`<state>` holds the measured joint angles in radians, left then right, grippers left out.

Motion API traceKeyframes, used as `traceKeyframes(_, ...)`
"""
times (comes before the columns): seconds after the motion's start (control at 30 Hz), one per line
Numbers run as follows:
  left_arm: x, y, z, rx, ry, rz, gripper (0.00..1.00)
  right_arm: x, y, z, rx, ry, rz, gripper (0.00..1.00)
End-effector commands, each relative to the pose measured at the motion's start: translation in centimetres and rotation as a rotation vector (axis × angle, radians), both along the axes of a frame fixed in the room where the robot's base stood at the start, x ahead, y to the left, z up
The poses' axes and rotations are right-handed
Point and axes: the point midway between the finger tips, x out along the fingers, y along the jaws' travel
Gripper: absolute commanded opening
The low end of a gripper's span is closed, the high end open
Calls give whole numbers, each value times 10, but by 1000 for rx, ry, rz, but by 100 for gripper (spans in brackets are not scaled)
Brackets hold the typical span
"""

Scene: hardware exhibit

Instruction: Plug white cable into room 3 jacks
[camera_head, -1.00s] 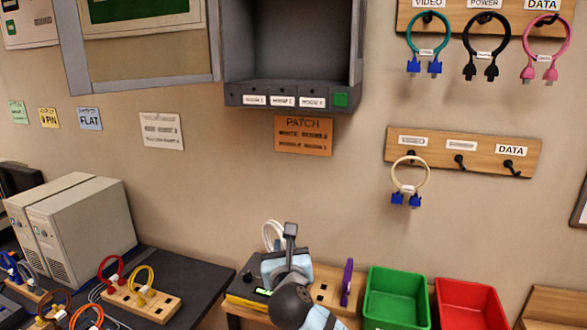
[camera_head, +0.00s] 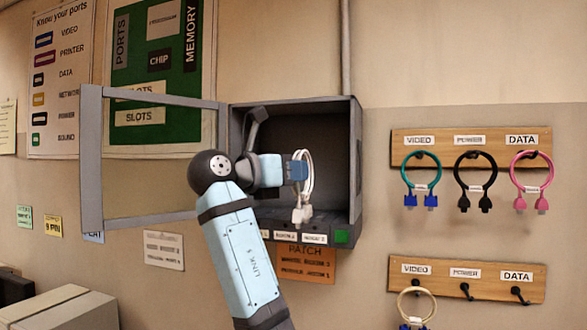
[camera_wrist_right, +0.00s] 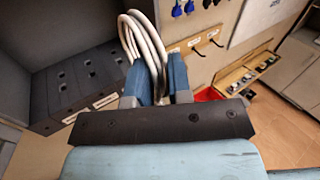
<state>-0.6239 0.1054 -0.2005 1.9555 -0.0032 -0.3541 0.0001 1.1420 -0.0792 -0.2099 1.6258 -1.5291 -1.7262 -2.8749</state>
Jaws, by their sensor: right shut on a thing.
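The white cable (camera_head: 308,178) hangs as a loop from my right gripper (camera_head: 299,169), its pale plugs (camera_head: 302,213) pointing down. The gripper's blue fingers are shut on the loop, in front of the open grey wall box (camera_head: 354,150). The plugs hang just above the box's front ledge, and I cannot tell whether they touch it. Small labels line the ledge; the rightmost label (camera_head: 315,239) is too blurred to read surely. In the right wrist view the cable (camera_wrist_right: 150,50) rises between the fingers, and dark jack blocks (camera_wrist_right: 68,88) with square holes sit at left. My left gripper is not in view.
The box's framed door (camera_head: 92,160) stands open to the left. Two cable racks, the upper (camera_head: 400,157) and lower (camera_head: 400,288), hang at right. An orange patch sign (camera_head: 310,270) is below the box.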

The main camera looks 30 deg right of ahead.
Motion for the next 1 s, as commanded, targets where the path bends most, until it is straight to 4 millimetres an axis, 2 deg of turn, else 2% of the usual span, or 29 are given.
traceKeyframes(0.17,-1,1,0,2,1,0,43,5,-6,1,-2,3,-4,0)
traceKeyframes(1.0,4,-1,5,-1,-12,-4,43,58,-69,-2,-2,2,-3,0)
